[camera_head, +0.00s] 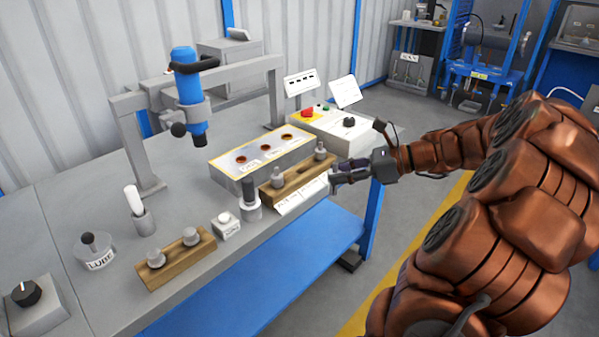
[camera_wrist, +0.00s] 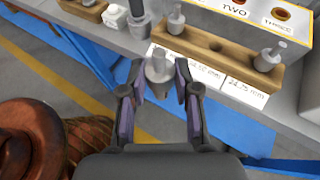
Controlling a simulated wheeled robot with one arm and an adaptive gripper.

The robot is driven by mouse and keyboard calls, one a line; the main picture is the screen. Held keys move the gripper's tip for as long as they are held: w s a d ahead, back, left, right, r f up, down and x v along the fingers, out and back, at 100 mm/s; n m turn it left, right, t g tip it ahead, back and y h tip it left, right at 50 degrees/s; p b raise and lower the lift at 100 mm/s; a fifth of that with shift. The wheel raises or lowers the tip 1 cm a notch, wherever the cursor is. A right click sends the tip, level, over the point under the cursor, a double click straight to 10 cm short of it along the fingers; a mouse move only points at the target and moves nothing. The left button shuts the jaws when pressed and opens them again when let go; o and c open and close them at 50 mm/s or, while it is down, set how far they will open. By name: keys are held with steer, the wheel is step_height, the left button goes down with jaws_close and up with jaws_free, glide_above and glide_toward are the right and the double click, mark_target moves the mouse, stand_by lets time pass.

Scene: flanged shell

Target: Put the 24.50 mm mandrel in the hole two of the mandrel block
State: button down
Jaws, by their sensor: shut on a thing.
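My gripper (camera_wrist: 158,82) is shut on a grey metal mandrel (camera_wrist: 158,66), held upright between the fingers in front of the wooden rack (camera_wrist: 235,57). In the head view my gripper (camera_head: 336,180) is just right of the rack (camera_head: 298,178); the held mandrel is hard to make out there. The rack holds a mandrel at each end, and its middle hole (camera_wrist: 215,46) is empty. Behind it is the block with yellow-edged top (camera_head: 262,152) and several dark-orange holes. In the wrist view its labels TWO and THREE (camera_wrist: 280,14) are readable.
White size cards (camera_wrist: 245,91) lie before the rack. A dark cylinder in a grey holder (camera_head: 250,200) and a small white box (camera_head: 226,225) stand left of it. A second wooden rack (camera_head: 175,262) is nearer. A control box (camera_head: 335,132) stands behind right. A blue tool on a frame (camera_head: 188,90) overhangs.

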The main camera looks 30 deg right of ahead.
steer(key=shift+w+f+b, duration=0.3)
steer(key=shift+w+f, duration=0.5)
steer(key=shift+w, duration=1.65)
steer(key=shift+w+f+b, duration=0.3)
steer(key=shift+w+f, duration=0.55)
steer(key=shift+w, duration=1.55)
steer(key=shift+w+f+b, duration=0.3)
steer(key=shift+w+f, duration=0.5)
steer(key=shift+w, duration=1.65)
steer(key=shift+f, duration=0.1)
steer(key=c, duration=0.8)
jaws_free()
steer(key=shift+f, duration=0.1)
steer(key=shift+c, duration=0.2)
steer(key=shift+s+d+r, duration=0.1)
steer(key=shift+d+r, duration=0.1)
steer(key=shift+r, duration=0.1)
steer(key=p+v, duration=0.1)
steer(key=v, duration=1)
steer(key=shift+s+d+p, duration=0.15)
steer(key=shift+d+p, duration=0.05)
steer(key=shift+p, duration=0.2)
steer(key=shift+r, duration=0.15)
